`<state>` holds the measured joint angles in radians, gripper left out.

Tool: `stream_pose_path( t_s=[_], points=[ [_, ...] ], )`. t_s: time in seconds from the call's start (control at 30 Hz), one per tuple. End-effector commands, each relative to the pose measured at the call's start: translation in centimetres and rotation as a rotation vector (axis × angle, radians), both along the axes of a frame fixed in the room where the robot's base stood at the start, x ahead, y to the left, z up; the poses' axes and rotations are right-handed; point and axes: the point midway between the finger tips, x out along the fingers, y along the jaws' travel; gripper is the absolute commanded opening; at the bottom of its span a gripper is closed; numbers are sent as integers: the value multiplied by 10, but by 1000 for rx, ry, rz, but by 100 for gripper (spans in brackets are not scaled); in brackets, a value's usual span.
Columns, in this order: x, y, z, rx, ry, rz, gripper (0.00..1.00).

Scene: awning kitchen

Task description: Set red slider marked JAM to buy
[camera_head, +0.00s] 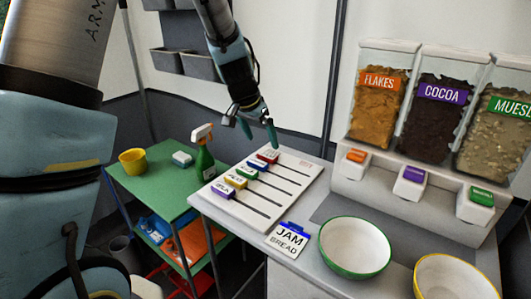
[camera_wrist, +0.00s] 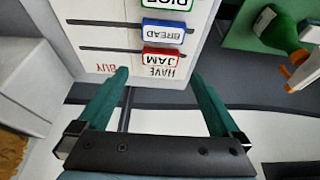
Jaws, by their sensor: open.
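The red slider marked JAM (camera_head: 268,156) sits at the left end of the far slot on the white slider board (camera_head: 290,189). In the wrist view, the JAM slider (camera_wrist: 162,59) is beside the HAVE label (camera_wrist: 160,70), and the red BUY label (camera_wrist: 107,68) is at the slot's other end. My gripper (camera_head: 259,139) is open and empty, close to the red slider. In the wrist view, my gripper's green fingertips (camera_wrist: 160,76) are spread on either side of the HAVE label. I cannot tell how high they are above the board.
A blue BREAD slider (camera_wrist: 164,32) is just beside the red one, with other sliders beyond. A green spray bottle (camera_head: 205,160) stands left of the board. Bowls (camera_head: 355,247) and cereal dispensers (camera_head: 378,95) are to the right. A JAM BREAD card (camera_head: 287,240) lies in front.

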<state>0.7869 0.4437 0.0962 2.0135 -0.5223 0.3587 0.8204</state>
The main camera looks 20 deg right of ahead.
Motion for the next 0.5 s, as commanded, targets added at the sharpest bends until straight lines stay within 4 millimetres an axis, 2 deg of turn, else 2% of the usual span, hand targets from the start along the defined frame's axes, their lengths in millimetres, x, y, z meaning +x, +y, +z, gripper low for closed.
stream_pose_path(
  t_s=[0.03,0.2,0.5],
  points=[
    [2,-2,-11,3,4,2,100],
    [7,-12,-38,3,4,2,100],
    [12,-21,-61,1,1,3,100]
  ],
)
